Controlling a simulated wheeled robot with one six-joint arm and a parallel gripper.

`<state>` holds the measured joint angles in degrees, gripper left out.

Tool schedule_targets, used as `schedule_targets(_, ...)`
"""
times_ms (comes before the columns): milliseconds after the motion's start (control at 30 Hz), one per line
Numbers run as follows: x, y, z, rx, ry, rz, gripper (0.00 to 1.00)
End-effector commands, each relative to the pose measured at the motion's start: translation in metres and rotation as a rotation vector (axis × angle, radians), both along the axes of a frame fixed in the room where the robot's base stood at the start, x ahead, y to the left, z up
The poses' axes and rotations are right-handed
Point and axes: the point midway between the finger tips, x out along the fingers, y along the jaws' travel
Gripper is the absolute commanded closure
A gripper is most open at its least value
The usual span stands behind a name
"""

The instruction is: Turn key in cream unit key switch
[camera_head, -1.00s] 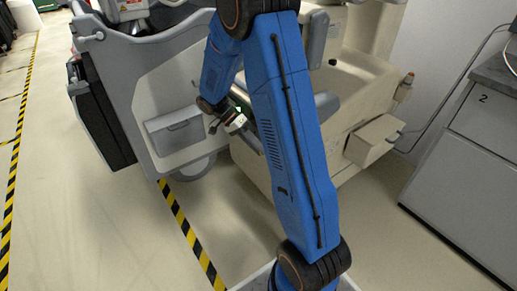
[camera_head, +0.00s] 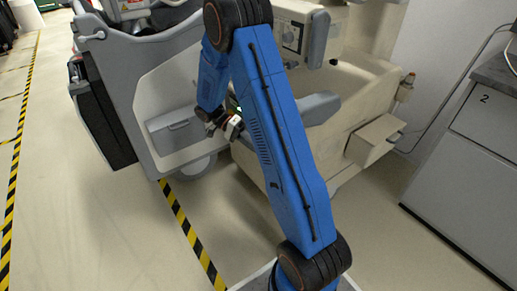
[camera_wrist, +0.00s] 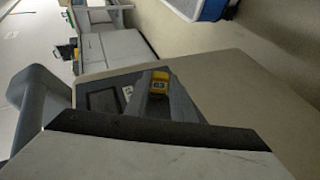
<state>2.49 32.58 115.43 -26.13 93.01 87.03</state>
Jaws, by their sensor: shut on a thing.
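The cream unit (camera_head: 362,88) stands right of centre in the head view, with a small control panel (camera_head: 292,36) on its upper face. My gripper (camera_head: 220,127) is small at the unit's left side, below my blue arm. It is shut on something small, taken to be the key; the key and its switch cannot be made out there. In the wrist view a pale block with a dark edge fills the bottom. Behind it is a dark panel with a small display and a yellow piece (camera_wrist: 158,82).
A grey cart (camera_head: 150,75) with a grey box (camera_head: 175,130) on it stands close left of my gripper. A grey arm-like handle (camera_head: 318,108) sticks out from the cream unit. A grey cabinet (camera_head: 470,170) stands at right. Floor in front is clear, with striped tape (camera_head: 190,235).

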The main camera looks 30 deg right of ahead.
Motion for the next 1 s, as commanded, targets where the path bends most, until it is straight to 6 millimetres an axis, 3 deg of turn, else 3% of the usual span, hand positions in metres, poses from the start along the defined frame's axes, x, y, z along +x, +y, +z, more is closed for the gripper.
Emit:
schedule_targets(267,0.0002,-0.0001,-0.0006,0.0,0.009,0.001,1.0)
schedule_targets(633,0.0017,-0.0002,-0.0055,-0.007,0.218,0.001,1.0)
schedule_targets(1000,0.0016,-0.0002,-0.0062,-0.009,0.248,0.001,1.0)
